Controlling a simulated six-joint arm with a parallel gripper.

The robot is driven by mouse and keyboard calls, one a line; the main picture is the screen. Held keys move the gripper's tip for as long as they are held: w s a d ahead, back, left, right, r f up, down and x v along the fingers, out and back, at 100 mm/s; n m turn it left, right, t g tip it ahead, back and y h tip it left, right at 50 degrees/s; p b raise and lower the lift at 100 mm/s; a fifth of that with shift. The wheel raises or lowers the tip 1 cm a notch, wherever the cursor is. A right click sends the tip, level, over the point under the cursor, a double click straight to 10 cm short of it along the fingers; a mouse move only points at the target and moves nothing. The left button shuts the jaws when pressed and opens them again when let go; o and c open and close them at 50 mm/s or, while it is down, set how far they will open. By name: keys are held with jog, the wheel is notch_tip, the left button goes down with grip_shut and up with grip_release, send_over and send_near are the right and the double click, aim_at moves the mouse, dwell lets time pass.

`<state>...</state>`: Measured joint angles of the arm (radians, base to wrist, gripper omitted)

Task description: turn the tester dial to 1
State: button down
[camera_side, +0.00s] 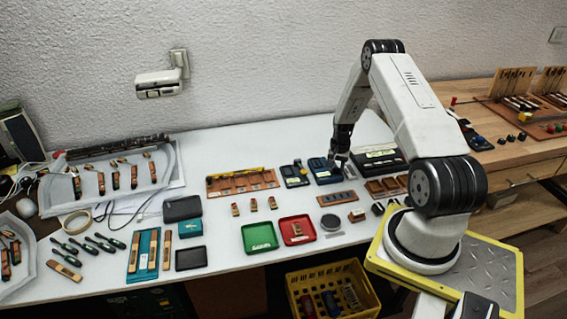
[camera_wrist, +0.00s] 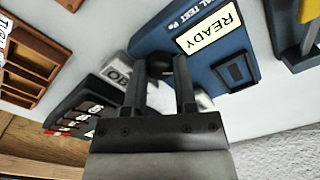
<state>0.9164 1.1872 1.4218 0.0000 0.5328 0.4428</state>
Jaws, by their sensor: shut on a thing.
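The blue tester (camera_side: 322,173) lies flat towards the back of the white table in the side view. In the wrist view the tester (camera_wrist: 240,75) has a pale screen (camera_wrist: 209,32) reading "READY" and a dark square part beside it. My gripper (camera_side: 337,160) points down at the tester's right part. In the wrist view my gripper (camera_wrist: 160,70) is shut on the dark dial knob (camera_wrist: 157,64), with one finger on each side. The fingers hide much of the dial. Its pointer and scale marks are not readable.
A black device (camera_side: 380,160) stands close right of the tester. Another dark device with yellow (camera_side: 294,174) stands close left. Bare table shows beyond the tester.

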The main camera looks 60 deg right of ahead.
aim_at(337, 169)
jog(key=shift+n, duration=1.1)
jog(key=shift+c, duration=2)
grip_release()
jog(key=shift+r, duration=0.15)
jog(key=shift+r, duration=3.8)
